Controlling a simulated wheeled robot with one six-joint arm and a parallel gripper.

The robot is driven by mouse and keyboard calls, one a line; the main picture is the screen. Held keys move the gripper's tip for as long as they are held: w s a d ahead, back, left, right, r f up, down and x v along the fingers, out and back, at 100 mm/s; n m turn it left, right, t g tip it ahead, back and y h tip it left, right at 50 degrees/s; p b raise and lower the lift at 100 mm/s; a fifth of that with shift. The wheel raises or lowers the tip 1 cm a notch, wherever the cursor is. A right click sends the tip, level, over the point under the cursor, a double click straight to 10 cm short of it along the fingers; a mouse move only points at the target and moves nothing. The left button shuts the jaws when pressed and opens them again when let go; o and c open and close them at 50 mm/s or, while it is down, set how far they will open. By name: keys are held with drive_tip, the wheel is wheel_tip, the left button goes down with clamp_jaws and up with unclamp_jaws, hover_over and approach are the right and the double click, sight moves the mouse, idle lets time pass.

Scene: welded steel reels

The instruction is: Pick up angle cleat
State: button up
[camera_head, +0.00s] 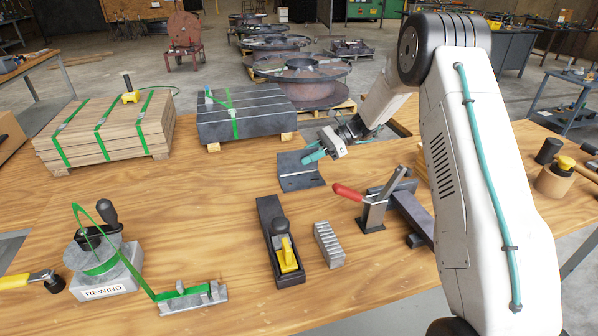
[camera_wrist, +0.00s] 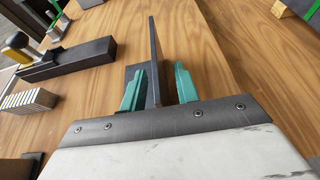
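The angle cleat (camera_head: 297,178) is a dark grey steel L-shaped piece on the wooden table, in the middle of the head view. My gripper (camera_head: 316,155), with teal fingers, is at its upright leg. In the wrist view the upright leg (camera_wrist: 154,60) stands between the two fingers (camera_wrist: 160,88). A gap shows between the leg and the right finger, and the left finger is close to the leg. I cannot tell whether it touches. The gripper is open around the leg. Part of the cleat's flat leg is hidden behind the left finger.
A black hand plane (camera_head: 279,245) and a ribbed grey block (camera_head: 328,244) lie in front. A red-handled toggle clamp (camera_head: 373,205) stands at right. Strapped boards (camera_head: 105,135) and dark strapped plates (camera_head: 245,115) stand behind. A rewind stand (camera_head: 103,270) is at front left.

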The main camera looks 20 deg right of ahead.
drive_tip(key=shift+a+f, duration=0.25)
drive_tip(key=shift+a, duration=0.35)
clamp_jaws()
drive_tip(key=shift+r, duration=0.1)
idle(0.9)
